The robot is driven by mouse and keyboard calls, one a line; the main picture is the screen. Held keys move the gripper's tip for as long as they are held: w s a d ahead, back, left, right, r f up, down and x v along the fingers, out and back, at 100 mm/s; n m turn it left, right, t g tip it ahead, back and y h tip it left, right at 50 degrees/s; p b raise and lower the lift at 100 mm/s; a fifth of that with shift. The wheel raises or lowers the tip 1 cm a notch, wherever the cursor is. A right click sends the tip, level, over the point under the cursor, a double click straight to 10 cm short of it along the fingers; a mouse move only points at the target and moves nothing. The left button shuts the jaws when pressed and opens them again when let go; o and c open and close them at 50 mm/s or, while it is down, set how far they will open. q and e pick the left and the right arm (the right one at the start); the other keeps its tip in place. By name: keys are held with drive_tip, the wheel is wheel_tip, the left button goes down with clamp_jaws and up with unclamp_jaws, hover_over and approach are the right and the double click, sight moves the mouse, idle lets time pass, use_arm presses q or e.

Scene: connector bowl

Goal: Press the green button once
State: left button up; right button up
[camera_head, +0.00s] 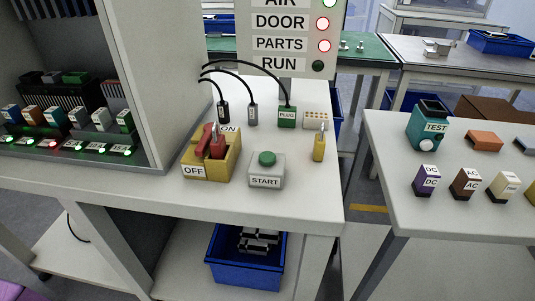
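The green button (267,158) is a round cap on top of a grey box (265,174) labelled START. The box stands near the front edge of the white table (290,205), right of a yellow box with a red switch. Nothing touches the button. Neither of my grippers is in the head view.
Left of the START box is the yellow ON/OFF box (205,173). A yellow padlock (319,147) stands to its right. Behind are black cables and a green PLUG connector (287,117). A cabinet wall (155,80) rises at left. A status panel (290,40) stands behind.

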clamp_jaws()
drive_tip(key=shift+d, duration=0.1)
idle(1.2)
